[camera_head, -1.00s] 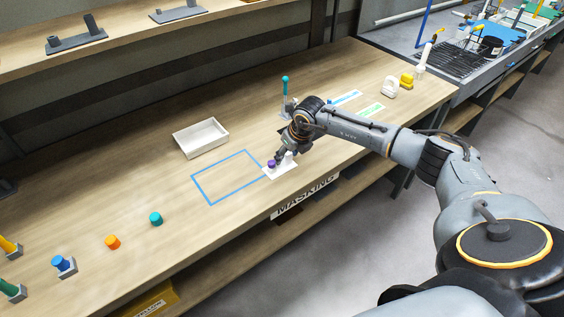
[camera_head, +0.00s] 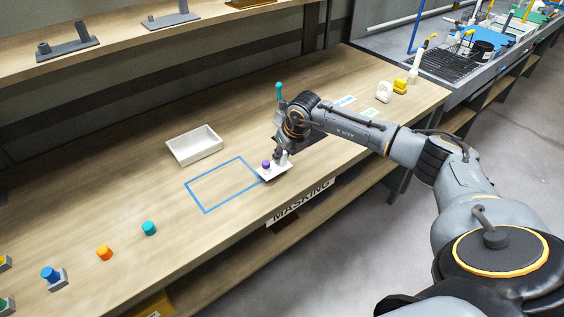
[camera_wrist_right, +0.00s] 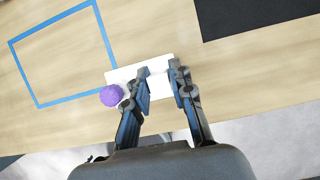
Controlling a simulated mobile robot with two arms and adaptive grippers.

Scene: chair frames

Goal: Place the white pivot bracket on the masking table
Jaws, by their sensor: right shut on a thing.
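The white pivot bracket (camera_head: 269,174) is a white plate near the front edge of the masking table (camera_head: 215,228), beside the right corner of the blue tape outline (camera_head: 200,206). A purple cap (camera_head: 266,163) stands on its left side. My right gripper (camera_head: 281,157) comes down over it. In the right wrist view, my gripper's fingers (camera_wrist_right: 160,82) are closed about an upright part of the bracket (camera_wrist_right: 122,75), with the purple cap (camera_wrist_right: 111,95) left of the fingers. I cannot tell whether the plate touches the table. My left gripper is not in view.
A white tray (camera_head: 195,156) stands behind the tape outline. A teal-topped item (camera_head: 279,90) stands behind my right wrist. Teal (camera_head: 149,228) and orange (camera_head: 104,253) caps and a blue-topped bracket (camera_head: 52,275) lie to the left. The tape outline's inside is bare.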

